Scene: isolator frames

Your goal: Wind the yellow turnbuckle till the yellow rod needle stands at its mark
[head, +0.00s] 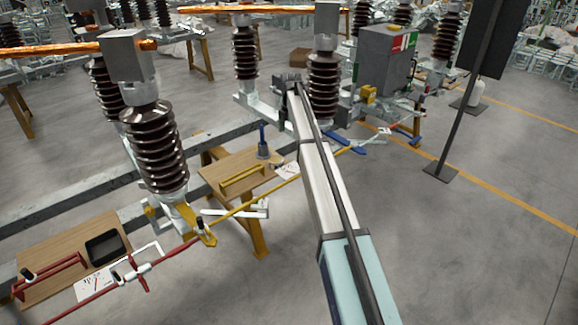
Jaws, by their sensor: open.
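The yellow rod (258,199) slants from a yellow lever (203,230) under the front insulator, up and right, behind my arm. It shows again right of the arm (341,151). I cannot make out the yellow turnbuckle; my arm covers part of the rod's middle. A white card (286,170) lies on the wooden bench beside the rod, partly cut off by the arm. Its marks and any needle are too small to read. My arm reaches from the bottom right to the upper middle; I cannot make out gripper fingers at its far end.
A wooden bench (214,171) holds a yellow handle and a blue-topped item. At lower left, a red rod (88,302) with a white fitting passes another bench (40,256) with a black tray (106,247). A grey cabinet (383,58) stands at upper right. Floor (480,240) right is open.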

